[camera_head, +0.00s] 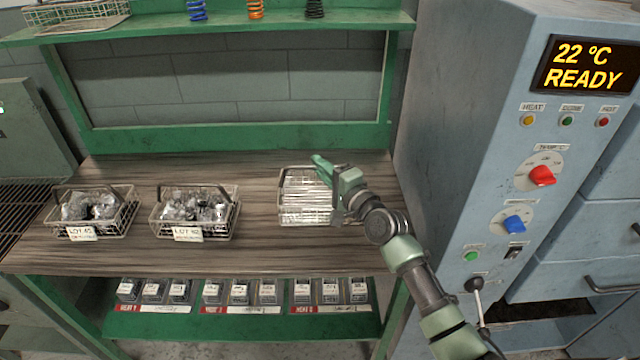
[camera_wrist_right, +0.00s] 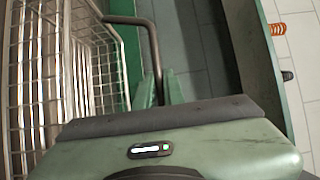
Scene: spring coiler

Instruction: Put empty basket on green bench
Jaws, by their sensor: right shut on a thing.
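The empty wire basket (camera_head: 303,208) is at the right part of the green bench's wooden top (camera_head: 262,240); I cannot tell whether it rests on the wood or hangs just above it. No contents show in it. My right gripper (camera_head: 330,176) is at its right rear side, shut on its dark handle. In the right wrist view the basket's bright wire mesh (camera_wrist_right: 55,80) fills the left, and the handle (camera_wrist_right: 152,40) runs down between the fingers (camera_wrist_right: 160,90). My left gripper is not in view.
Two labelled baskets of metal parts stand on the bench, one at left (camera_head: 95,222) and one in the middle (camera_head: 200,228). A grey-blue machine (camera_head: 450,130) reading READY stands close on the right. A green shelf (camera_head: 290,24) with springs is above; small boxes (camera_head: 240,292) sit below.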

